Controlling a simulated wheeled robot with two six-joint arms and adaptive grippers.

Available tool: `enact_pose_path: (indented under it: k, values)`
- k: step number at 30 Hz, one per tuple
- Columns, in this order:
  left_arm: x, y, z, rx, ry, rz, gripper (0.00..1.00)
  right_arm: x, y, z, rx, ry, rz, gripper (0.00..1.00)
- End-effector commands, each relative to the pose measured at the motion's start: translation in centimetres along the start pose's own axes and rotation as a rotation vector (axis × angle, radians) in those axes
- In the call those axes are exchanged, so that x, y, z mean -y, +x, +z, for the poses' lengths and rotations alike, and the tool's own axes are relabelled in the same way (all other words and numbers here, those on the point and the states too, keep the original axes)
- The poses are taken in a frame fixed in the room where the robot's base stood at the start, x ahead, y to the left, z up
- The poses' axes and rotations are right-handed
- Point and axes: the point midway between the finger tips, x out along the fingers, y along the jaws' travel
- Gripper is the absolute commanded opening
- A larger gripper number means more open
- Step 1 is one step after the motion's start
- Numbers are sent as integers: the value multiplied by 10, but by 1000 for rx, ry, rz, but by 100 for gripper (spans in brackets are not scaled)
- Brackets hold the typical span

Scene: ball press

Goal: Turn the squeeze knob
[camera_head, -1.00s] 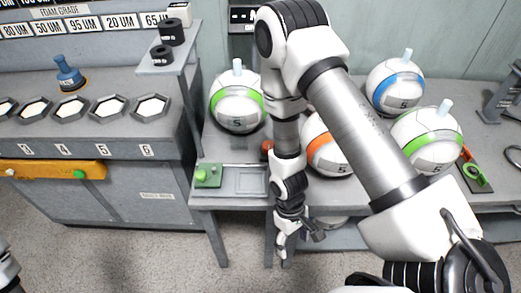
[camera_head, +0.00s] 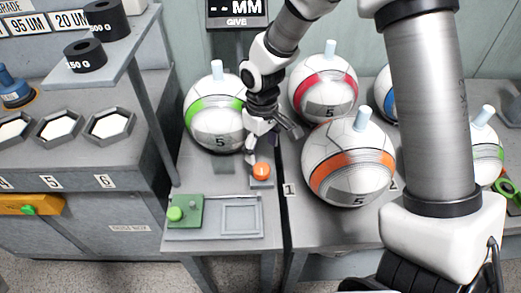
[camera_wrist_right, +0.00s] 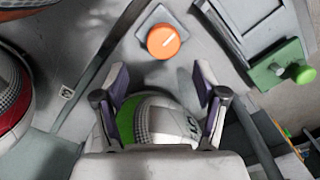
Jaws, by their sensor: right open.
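The squeeze knob is an orange round knob (camera_head: 261,171) on a small grey base at the front of the grey stand. It shows in the right wrist view (camera_wrist_right: 164,42) with a white pointer line, just beyond the fingertips. My right gripper (camera_head: 271,143) is open and empty above and behind the knob, beside the green-banded ball (camera_head: 215,115). In the right wrist view its two fingers (camera_wrist_right: 160,76) are spread apart, with the knob ahead of the gap and not touched. The green-banded ball also shows below the fingers there (camera_wrist_right: 155,122). My left gripper is out of view.
A green block with a round button (camera_head: 185,212) and a grey tray (camera_head: 241,214) lie at the stand's front. Red-banded (camera_head: 322,90) and orange-banded (camera_head: 348,168) balls stand right of the gripper. A display (camera_head: 237,12) hangs behind. Black weights (camera_head: 85,55) sit on the left shelf.

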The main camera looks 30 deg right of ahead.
Motion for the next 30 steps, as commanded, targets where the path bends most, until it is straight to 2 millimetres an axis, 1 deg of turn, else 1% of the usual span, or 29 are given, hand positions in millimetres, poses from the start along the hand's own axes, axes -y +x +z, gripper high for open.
enact_pose_path:
  k: [2, 4, 12, 15, 18, 23, 24, 26, 27, 29, 30]
  values:
    - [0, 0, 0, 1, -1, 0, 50, 0, 2, 0, -1, 0, 0, 71]
    - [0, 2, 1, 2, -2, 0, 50, 0, 10, 0, 1, 0, 0, 71]
    - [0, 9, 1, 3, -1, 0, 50, 0, 62, 1, 3, 0, -1, 71]
    - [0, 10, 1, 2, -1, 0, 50, 0, 73, 1, 1, 0, -1, 71]
    - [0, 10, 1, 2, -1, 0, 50, 0, 78, 0, -1, 0, -1, 71]
    - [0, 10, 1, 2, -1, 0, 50, 0, 78, 0, -2, 0, -1, 71]
    - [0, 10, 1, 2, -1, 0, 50, 0, 78, 0, -1, 0, -1, 68]
    - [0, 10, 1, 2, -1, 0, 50, 0, 78, 0, -1, 0, -1, 46]
    - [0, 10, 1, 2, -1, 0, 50, 0, 78, 0, -1, 0, -1, 32]
    - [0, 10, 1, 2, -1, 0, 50, 0, 78, 0, -1, 0, -1, 11]
    - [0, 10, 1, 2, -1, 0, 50, 0, 78, 0, -1, 0, -1, 11]
